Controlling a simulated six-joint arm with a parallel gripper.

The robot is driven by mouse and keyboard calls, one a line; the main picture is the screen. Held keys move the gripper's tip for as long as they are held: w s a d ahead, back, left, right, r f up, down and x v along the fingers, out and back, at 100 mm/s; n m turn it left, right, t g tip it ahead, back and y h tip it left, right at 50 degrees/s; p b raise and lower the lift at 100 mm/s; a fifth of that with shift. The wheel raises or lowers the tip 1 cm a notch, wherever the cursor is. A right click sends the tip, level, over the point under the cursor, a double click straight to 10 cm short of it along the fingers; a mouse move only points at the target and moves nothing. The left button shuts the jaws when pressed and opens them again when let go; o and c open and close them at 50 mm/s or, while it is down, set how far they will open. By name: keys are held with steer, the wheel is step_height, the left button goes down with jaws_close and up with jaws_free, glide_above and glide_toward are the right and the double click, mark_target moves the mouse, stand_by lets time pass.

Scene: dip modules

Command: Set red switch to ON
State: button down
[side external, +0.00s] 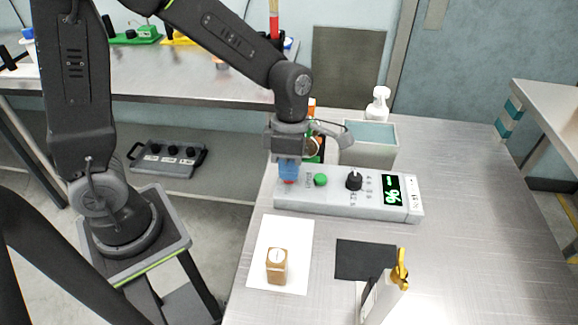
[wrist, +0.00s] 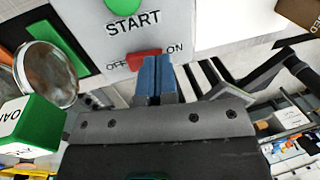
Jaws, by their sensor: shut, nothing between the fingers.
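The red switch (wrist: 143,59) sits on the panel of the grey control box (side external: 300,205), with the printed word OFF on its left and ON on its right in the wrist view. My gripper (wrist: 157,62) is shut and empty, its blue fingertips together over the right part of the switch, on the ON side. Whether they touch it, and which way the rocker is tipped, I cannot tell. In the side external view my gripper (side external: 289,178) points down at the box's left end, and only a sliver of red shows under the fingertips.
A green START button (side external: 320,180), black knob (side external: 354,180) and lit display (side external: 392,190) lie to the right on the box. Behind stand a grey bin (side external: 370,157) and a white bottle (side external: 377,105). In front are a brown block (side external: 277,265) on white paper and a dark mat (side external: 362,259).

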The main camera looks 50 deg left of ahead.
steer(key=shift+f, duration=0.1)
steer(key=shift+s+d+f, duration=0.1)
steer(key=shift+s+f, duration=0.05)
steer(key=shift+f, duration=0.05)
stand_by(0.4)
steer(key=shift+w+a+r, duration=0.2)
steer(key=shift+w+a, duration=0.4)
step_height(320, 180, up, 14)
steer(key=w+a, duration=0.2)
stand_by(0.3)
steer(key=shift+f, duration=0.1)
